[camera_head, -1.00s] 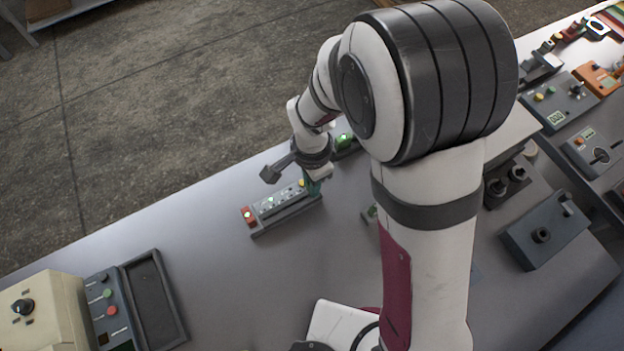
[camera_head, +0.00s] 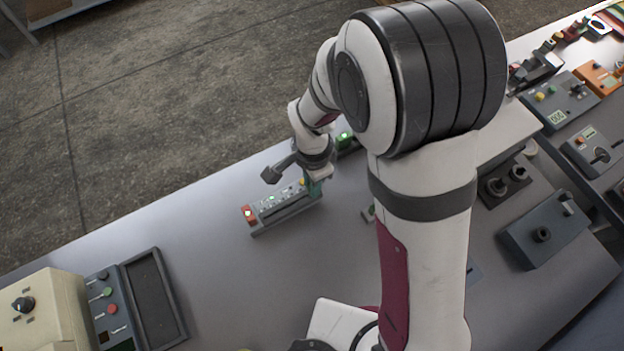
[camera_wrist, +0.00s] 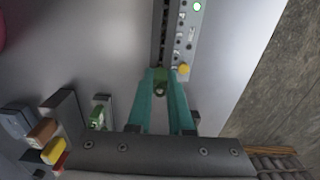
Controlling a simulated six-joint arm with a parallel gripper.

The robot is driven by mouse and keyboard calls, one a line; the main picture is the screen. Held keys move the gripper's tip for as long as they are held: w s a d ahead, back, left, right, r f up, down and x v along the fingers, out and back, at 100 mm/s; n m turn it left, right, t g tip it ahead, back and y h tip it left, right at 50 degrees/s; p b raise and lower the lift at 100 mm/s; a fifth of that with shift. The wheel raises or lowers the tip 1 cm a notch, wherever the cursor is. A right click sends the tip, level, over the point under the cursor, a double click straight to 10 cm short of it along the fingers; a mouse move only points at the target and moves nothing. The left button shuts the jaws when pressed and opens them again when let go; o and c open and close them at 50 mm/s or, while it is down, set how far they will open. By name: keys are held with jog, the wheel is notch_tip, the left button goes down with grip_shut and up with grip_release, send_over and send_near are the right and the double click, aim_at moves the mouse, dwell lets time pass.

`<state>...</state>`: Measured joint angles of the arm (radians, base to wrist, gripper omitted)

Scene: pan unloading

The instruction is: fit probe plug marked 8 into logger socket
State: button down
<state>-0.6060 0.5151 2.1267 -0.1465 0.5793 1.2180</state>
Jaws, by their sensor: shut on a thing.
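The logger (camera_head: 286,209) is a long grey box on the bench with a red block at its left end and small lights along its top. In the wrist view its panel (camera_wrist: 186,40) runs up from the fingertips, beside a dark slotted strip. My gripper (camera_head: 316,186) is over the logger's right end. In the wrist view its teal fingers (camera_wrist: 161,76) are shut on a small dark green plug (camera_wrist: 160,89). The plug's tip is at the near end of the dark strip; I cannot tell whether it is seated. Its marking is not readable.
A yellow knob (camera_wrist: 183,69) sits close to the right finger. A grey holder with a green piece (camera_wrist: 97,118) and brown, yellow and red pieces (camera_wrist: 53,150) stand to the left in the wrist view. An empty dark tray (camera_head: 152,300) lies at the lower left, with clear bench between.

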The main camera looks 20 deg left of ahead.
jog(key=shift+f, duration=0.5)
jog(key=c, duration=0.8)
grip_release()
jog(key=shift+o, duration=0.2)
